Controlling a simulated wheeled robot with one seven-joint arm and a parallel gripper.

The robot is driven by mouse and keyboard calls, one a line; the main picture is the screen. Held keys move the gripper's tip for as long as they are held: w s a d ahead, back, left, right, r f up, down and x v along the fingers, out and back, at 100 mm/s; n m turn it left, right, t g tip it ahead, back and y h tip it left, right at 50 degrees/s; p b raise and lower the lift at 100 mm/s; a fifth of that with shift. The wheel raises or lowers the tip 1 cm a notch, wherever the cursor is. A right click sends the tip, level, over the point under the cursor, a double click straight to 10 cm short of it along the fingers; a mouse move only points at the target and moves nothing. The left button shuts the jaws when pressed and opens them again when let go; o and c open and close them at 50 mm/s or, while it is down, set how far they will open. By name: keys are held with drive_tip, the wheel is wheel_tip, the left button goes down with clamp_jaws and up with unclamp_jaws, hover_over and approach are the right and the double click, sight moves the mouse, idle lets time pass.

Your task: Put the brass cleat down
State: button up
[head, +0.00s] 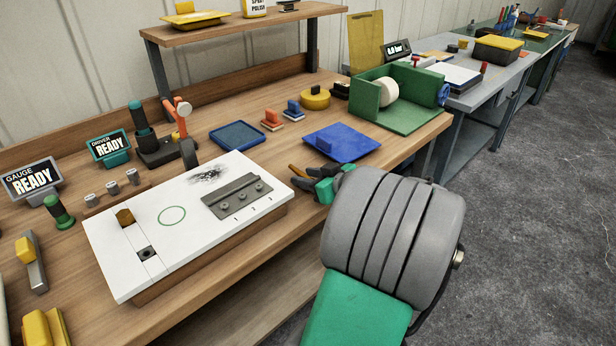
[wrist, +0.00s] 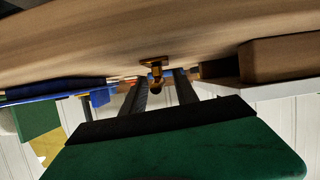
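The brass cleat (wrist: 154,66) is a small gold-coloured piece. In the wrist view, which is upside down, its base appears against the wooden bench top (wrist: 100,45) and its stem points away from the wood. It lies between the tips of my gripper (wrist: 159,82). The two dark fingers stand apart, with a gap visible beside the stem. In the head view my gripper (head: 299,183) is low over the bench, right of the white mould board (head: 188,248). A small gold spot between its fingers appears to be the cleat. Most of the arm's wrist blocks the area behind it.
The board carries a grey hinge-like plate (head: 237,196), a green ring mark (head: 172,216) and an ochre block (head: 124,216). A blue mat (head: 350,146) and a green box (head: 412,116) are behind my gripper. Bare wood lies between board and blue mat.

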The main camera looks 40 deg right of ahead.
drive_tip(key=shift+r, duration=0.1)
drive_tip(key=shift+s+r, duration=0.15)
drive_tip(key=v, duration=1.1)
drive_tip(key=shift+s, duration=0.3)
